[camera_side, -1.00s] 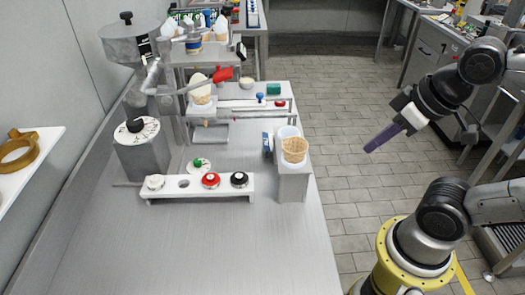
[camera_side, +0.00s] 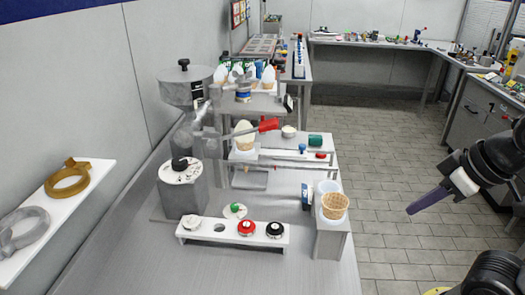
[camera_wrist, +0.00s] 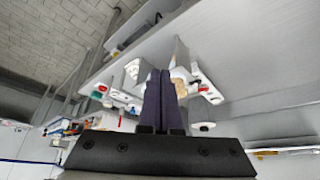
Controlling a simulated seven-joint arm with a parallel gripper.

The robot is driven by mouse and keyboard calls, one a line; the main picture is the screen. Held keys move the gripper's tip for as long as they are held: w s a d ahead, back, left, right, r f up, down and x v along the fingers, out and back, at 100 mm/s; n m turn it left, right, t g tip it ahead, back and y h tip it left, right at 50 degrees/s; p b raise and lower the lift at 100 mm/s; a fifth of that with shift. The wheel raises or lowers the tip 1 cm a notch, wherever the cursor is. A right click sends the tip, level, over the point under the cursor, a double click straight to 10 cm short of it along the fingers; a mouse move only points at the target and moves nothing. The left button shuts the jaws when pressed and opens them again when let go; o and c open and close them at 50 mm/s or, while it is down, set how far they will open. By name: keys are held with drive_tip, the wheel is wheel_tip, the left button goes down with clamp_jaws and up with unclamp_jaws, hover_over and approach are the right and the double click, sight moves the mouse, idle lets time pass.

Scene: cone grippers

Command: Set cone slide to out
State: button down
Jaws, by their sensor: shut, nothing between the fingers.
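My gripper (camera_side: 410,211) is at the right in the side view, its dark purple fingers shut and empty, in the air away from the bench and apart from everything. The shut fingers also show in the wrist view (camera_wrist: 157,95). No part is clearly marked as the cone slide, and its setting cannot be read. An ice cream cone (camera_side: 244,136) stands in a white holder under the machine. A low shelf beside it bears a blue knob (camera_side: 302,148) and a red knob (camera_side: 320,155). Waffle cones (camera_side: 335,207) stand on a grey stand (camera_side: 332,243) at the bench's right edge.
A red-handled lever (camera_side: 268,125) sticks out above the shelf. A dial block (camera_side: 182,188) stands at the left. A white rack (camera_side: 261,233) holds a red and a black knob in front. The front bench top is clear, as is the floor between bench and arm.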

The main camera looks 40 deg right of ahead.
idle(0.4)
drive_tip(key=c, duration=1.3)
unclamp_jaws()
drive_tip(key=shift+c, duration=0.2)
drive_tip(key=o, duration=0.5)
drive_tip(key=r, duration=0.1)
drive_tip(key=w+r, duration=0.1)
drive_tip(key=shift+w+a+r+n+t, duration=0.1)
drive_tip(key=shift+w+r+n+t, duration=0.1)
drive_tip(key=shift+r+n+t, duration=0.15)
drive_tip(key=shift+c, duration=0.2)
drive_tip(key=shift+o, duration=1)
drive_tip(key=w+r, duration=0.5)
drive_tip(key=w+d+r, duration=0.2)
drive_tip(key=w+r, duration=0.3)
drive_tip(key=w, duration=0.5)
drive_tip(key=g, duration=0.2)
hover_over(303, 145)
drive_tip(key=s, duration=0.6)
wheel_tip(303, 145, down, 8)
drive_tip(key=x, duration=1.2)
drive_tip(key=shift+w+f, duration=0.15)
drive_tip(key=shift+w, duration=0.35)
drive_tip(key=shift+c, duration=0.2)
